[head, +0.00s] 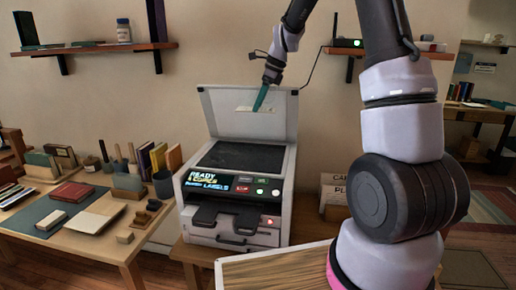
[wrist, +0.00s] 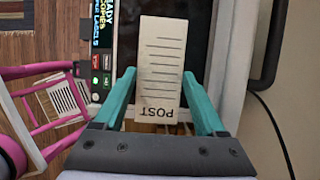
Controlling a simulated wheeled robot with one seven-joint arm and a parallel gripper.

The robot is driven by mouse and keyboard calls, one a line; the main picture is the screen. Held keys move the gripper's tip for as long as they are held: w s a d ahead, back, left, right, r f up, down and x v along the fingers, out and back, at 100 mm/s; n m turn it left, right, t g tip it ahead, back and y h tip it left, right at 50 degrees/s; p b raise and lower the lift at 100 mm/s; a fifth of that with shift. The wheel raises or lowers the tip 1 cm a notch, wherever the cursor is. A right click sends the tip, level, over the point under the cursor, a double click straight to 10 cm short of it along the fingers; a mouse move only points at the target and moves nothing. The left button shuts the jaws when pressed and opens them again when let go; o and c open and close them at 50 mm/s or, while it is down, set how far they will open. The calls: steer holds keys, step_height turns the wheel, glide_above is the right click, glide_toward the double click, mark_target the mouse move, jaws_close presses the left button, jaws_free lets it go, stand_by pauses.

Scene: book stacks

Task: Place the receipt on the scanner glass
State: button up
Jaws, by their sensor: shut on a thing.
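The receipt (wrist: 161,60) is a cream slip with printed lines and the word POST. In the head view the receipt (head: 245,108) shows as a pale strip against the raised lid (head: 232,126). My gripper (wrist: 160,76) has teal fingers on either side of the slip and is shut on it.
The lid stands open behind the glass. The scanner front has a lit panel (head: 219,183). A desk with books (head: 72,192) and pen cups (head: 163,184) is at left. A wall shelf (head: 95,49) hangs above. My arm fills the right.

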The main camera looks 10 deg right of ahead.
glide_toward(256, 157)
steer(key=x, duration=0.5)
steer(key=shift+a, duration=0.25)
steer(key=shift+s+f, duration=0.1)
steer(key=shift+f, duration=0.05)
steer(key=shift+f, duration=0.45)
steer(key=o, duration=1.4)
steer(key=shift+r, duration=0.15)
